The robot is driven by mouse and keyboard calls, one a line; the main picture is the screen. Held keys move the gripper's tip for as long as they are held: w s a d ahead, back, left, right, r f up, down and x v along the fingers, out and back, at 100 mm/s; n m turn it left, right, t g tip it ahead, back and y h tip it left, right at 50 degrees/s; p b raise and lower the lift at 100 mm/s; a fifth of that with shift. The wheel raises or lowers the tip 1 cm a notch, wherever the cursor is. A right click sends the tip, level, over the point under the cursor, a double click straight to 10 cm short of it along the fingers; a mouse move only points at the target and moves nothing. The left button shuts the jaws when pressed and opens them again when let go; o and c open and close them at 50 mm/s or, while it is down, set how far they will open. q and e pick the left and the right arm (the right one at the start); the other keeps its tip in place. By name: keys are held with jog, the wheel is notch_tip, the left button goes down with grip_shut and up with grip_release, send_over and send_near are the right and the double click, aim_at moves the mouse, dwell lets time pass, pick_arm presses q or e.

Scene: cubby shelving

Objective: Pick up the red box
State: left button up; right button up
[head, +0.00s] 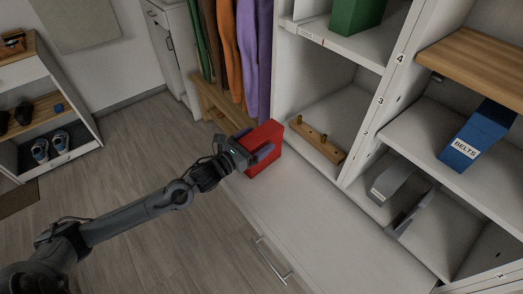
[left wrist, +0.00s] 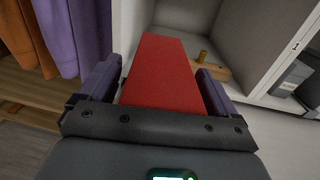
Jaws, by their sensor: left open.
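The red box (head: 264,146) stands upright on the white bench top in front of the cubbies. My left gripper (head: 256,153) is at the box's near side, with its fingers on either side of it. In the left wrist view the red box (left wrist: 163,78) lies between the two open fingers, with a small gap visible on the left and the right finger close to the box. The box's lower part is hidden by the gripper in that view. My right gripper is not in view.
A wooden peg rail (head: 316,142) sits in the cubby behind the box. A blue belts box (head: 476,135) and a grey bin (head: 391,182) are on the right shelves. Hanging clothes (head: 254,50) are behind on the left. The bench top (head: 310,215) right of the box is clear.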

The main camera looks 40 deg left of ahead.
pick_arm(q)
jog(key=shift+c, duration=0.4)
jog(key=c, duration=1.5)
jog(key=shift+c, duration=0.2)
jog(key=shift+r, duration=0.15)
